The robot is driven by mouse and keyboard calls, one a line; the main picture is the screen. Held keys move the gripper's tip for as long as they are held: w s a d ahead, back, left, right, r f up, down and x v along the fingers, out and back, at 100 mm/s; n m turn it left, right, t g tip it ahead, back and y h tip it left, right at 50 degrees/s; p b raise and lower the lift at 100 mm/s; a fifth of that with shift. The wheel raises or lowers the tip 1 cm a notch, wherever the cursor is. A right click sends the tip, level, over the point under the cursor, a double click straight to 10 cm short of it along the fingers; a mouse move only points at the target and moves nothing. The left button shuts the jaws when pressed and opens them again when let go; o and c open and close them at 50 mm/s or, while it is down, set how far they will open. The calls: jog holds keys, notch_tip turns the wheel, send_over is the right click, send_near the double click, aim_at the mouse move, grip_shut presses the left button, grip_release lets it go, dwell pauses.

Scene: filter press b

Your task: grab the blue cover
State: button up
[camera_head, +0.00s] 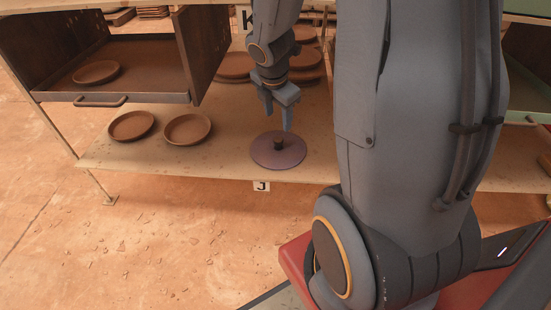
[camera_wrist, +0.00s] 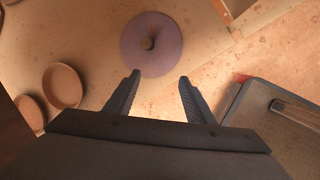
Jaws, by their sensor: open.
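The cover (camera_head: 292,153) is a round, flat disc with a small dark knob (camera_head: 278,145) in its middle. It looks purple-grey rather than clear blue. It lies flat near the front edge of the lower shelf, above the "J" label. In the wrist view the cover (camera_wrist: 165,58) is at the top centre, its knob beyond the fingertips. My gripper (camera_head: 278,121) is open and empty, pointing down above the cover and apart from it. In the wrist view my gripper (camera_wrist: 159,80) shows both fingers spread, with nothing between them.
Two brown plates (camera_head: 131,126) (camera_head: 187,129) lie left of the cover on the lower shelf (camera_head: 228,155). An open metal drawer (camera_head: 115,97) with one plate (camera_head: 97,72) juts out above them. More brown plates (camera_head: 235,66) lie behind my gripper. Bare floor (camera_head: 150,235) is in front.

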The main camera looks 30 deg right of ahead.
aim_at(278, 139)
jog(key=w+d+f+n+b, duration=0.2)
jog(key=w+f+n+b, duration=0.1)
jog(key=f+b, duration=0.2)
jog(key=w+d+f+n+b, duration=0.2)
jog(key=w+f+b, duration=0.2)
jog(key=f, duration=0.5)
jog(key=w+d+f+n+t+b, duration=0.1)
jog(key=w+d+f+n+b, duration=0.1)
jog(key=f+b, duration=0.5)
jog(key=shift+w+d+n, duration=0.2)
jog(key=shift+w+n, duration=0.5)
jog(key=shift+n, duration=0.1)
jog(key=shift+r, duration=0.1)
grip_shut()
